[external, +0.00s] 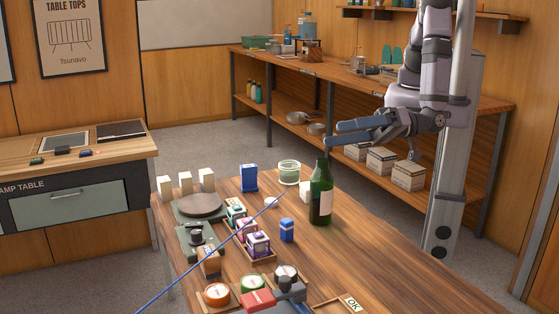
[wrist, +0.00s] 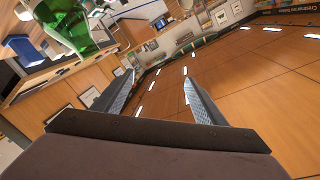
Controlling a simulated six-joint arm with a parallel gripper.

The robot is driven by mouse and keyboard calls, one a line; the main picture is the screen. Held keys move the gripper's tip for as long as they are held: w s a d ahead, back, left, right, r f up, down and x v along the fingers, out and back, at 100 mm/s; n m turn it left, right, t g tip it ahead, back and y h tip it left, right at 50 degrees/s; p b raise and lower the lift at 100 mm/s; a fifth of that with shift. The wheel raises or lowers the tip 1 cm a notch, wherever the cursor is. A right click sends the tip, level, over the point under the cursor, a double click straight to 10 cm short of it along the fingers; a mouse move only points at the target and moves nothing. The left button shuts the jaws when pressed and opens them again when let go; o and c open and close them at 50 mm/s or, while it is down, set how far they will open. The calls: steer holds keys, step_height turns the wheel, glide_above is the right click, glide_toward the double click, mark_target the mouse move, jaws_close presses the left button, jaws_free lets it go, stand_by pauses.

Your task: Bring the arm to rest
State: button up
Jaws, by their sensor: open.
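My gripper (external: 332,134) is raised in the air above the far right part of the wooden table (external: 400,262), with its two fingers apart, pointing left. Nothing is between them. The wrist view also shows both fingers (wrist: 158,78) apart and empty, with only the tilted room beyond them. A dark green bottle (external: 320,194) stands upright on the table below the gripper and does not touch it. A green glassy thing (wrist: 72,24) shows at the upper left of the wrist view; I cannot tell which object it is.
A green-rimmed jar (external: 289,172), a blue box (external: 249,179), a scale with a round brown plate (external: 200,205), small boxes in a tray (external: 262,258) and several tins crowd the table's left and middle. A blue line (external: 205,257) crosses the view. The right table area is mostly clear.

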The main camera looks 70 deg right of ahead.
steer(key=w+d+f+g+h+b, duration=0.1)
steer(key=w+d+f+g+b, duration=0.1)
steer(key=w, duration=0.5)
steer(key=w+d+f+g+h+b, duration=0.1)
steer(key=w+d+f+h, duration=0.15)
steer(key=w, duration=0.45)
steer(key=w+d+f+g+h+b, duration=0.1)
steer(key=w+d+f+g+b, duration=0.15)
steer(key=d, duration=0.45)
steer(key=w+d+f+g+h+b, duration=0.15)
steer(key=w+d, duration=0.25)
steer(key=d, duration=0.4)
steer(key=s+d+f+n+g+h+b, duration=0.1)
steer(key=s+d+f+g+h+b, duration=0.15)
steer(key=d, duration=1.15)
steer(key=s+d+f+g+h, duration=0.1)
steer(key=s+d+g, duration=0.1)
steer(key=s+d, duration=0.4)
steer(key=s+d+f+g+b, duration=0.1)
steer(key=s+d, duration=0.4)
steer(key=d, duration=0.5)
steer(key=shift+s+d+g+h, duration=0.25)
steer(key=shift+s+g+h, duration=0.15)
steer(key=shift+g, duration=0.35)
